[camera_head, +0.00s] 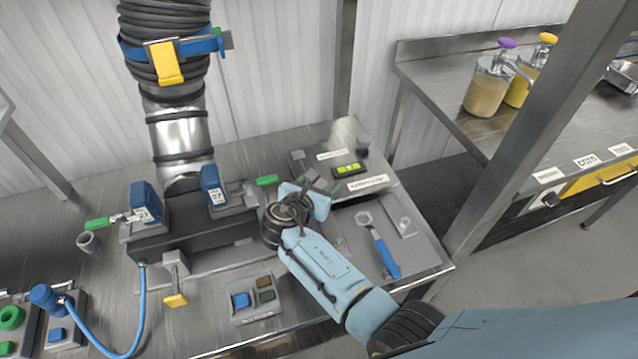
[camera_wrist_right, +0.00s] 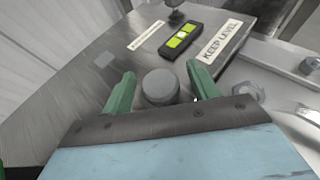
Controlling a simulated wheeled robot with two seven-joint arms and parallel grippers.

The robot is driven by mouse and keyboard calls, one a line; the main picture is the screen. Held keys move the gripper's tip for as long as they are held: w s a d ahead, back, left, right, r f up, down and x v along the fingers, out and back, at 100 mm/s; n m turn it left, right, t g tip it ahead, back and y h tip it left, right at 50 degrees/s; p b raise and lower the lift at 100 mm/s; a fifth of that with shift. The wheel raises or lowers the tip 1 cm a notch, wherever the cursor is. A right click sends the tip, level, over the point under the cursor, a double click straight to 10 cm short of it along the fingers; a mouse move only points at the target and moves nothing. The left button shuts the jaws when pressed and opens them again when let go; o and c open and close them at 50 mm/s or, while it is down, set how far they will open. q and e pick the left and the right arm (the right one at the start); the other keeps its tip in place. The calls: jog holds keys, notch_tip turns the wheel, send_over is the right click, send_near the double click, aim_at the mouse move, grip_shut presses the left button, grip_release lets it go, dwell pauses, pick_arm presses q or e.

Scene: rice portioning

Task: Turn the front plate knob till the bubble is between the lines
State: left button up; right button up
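The plate (camera_wrist_right: 105,85) is a grey metal surface with a spirit level (camera_wrist_right: 180,39) on it. The level has a yellow-green vial; the bubble's place between the lines is too small to tell. The level also shows in the head view (camera_head: 348,169). The front plate knob (camera_wrist_right: 160,87) is a round grey cylinder. My right gripper (camera_wrist_right: 160,70) is open, one green finger on each side of this knob, with gaps showing. My left gripper is not in view.
A back knob (camera_head: 363,144) stands behind the level. A "KEEP LEVEL" label (camera_wrist_right: 221,40) lies beside it. A blue-handled wrench (camera_head: 384,253) lies to the right. The valve block (camera_head: 195,240) with its green handle (camera_head: 267,180) stands close on the left.

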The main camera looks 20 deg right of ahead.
jog(key=shift+a, duration=0.1)
jog(key=p+v, duration=0.1)
jog(key=v, duration=1.2)
jog(key=shift+s+r, duration=0.1)
